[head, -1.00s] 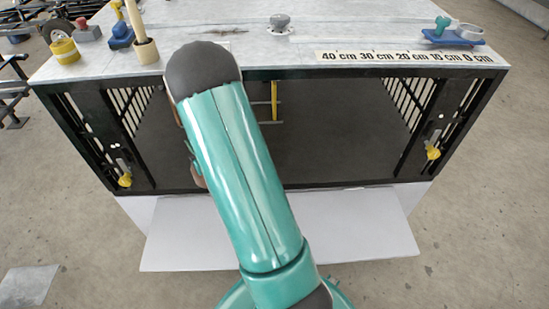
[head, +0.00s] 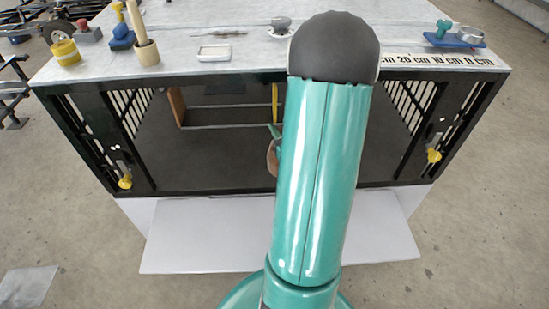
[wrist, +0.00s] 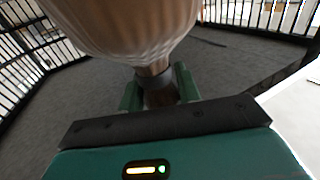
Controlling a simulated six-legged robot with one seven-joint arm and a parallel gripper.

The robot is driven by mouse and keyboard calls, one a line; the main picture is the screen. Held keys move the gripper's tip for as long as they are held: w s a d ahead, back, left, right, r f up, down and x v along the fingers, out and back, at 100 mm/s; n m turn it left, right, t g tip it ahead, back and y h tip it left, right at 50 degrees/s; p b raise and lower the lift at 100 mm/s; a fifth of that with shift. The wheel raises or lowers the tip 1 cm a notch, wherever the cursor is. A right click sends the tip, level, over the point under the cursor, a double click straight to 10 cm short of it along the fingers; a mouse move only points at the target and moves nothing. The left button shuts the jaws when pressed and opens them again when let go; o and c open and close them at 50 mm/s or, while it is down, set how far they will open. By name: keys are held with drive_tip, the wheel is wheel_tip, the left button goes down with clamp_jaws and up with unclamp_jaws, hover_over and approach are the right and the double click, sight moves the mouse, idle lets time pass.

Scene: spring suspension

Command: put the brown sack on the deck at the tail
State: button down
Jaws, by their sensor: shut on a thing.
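The brown sack (wrist: 120,22) fills the top of the wrist view, pleated and narrowing to a neck. My gripper (wrist: 158,90) is shut on that neck with its green fingers on either side. In the head view a bit of the sack (head: 272,156) shows left of my arm, within the opening of the barred enclosure; the rest is hidden behind my arm. The enclosure's dark grey deck (head: 205,165) looks bare where I see it; it also shows in the wrist view (wrist: 85,95). I cannot tell any contact between sack and deck.
Black barred side walls flank the opening, with yellow-handled latches (head: 124,182). A white panel (head: 210,235) juts out below. A brown upright board (head: 177,106) stands inside at left. On the roof are a mallet (head: 147,50), a yellow tin (head: 65,51) and a blue tray (head: 455,40).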

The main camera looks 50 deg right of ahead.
drive_tip(key=w+d+f, duration=0.6)
drive_tip(key=w+f, duration=0.6)
drive_tip(key=shift+d+f, duration=0.4)
drive_tip(key=shift+f, duration=0.1)
drive_tip(key=c, duration=1)
unclamp_jaws()
drive_tip(key=shift+f, duration=0.15)
